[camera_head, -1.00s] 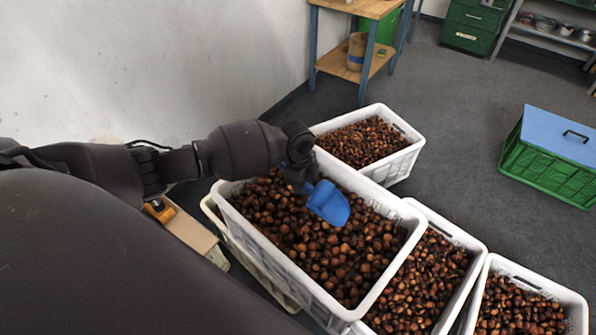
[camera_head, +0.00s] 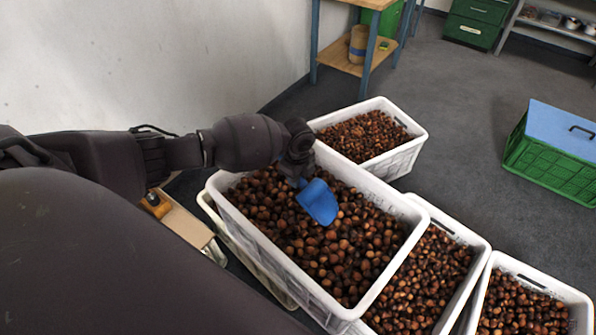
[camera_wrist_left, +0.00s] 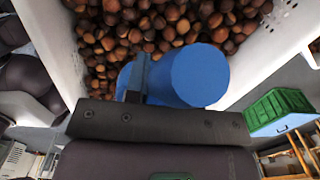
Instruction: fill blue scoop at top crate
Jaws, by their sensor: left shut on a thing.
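The blue scoop (camera_head: 318,202) is over the chestnuts in the top crate (camera_head: 385,281), near its far left part. My left gripper (camera_head: 297,172) is shut on the scoop's handle. In the left wrist view the scoop (camera_wrist_left: 200,76) shows in front of the gripper (camera_wrist_left: 139,88), with chestnuts (camera_wrist_left: 150,30) beyond it. The scoop's bowl is tilted in the head view, and I cannot tell whether it touches the chestnuts or holds any. The top crate is white, full of brown chestnuts, and stands on another crate. My right gripper is not in view.
More white crates of chestnuts stand behind (camera_head: 417,139) and to the right (camera_head: 479,254) of the top crate. A green crate with a blue lid (camera_head: 560,140) is on the floor at right. A wooden workbench (camera_head: 367,62) stands at the back. Grey floor (camera_head: 465,150) lies clear between.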

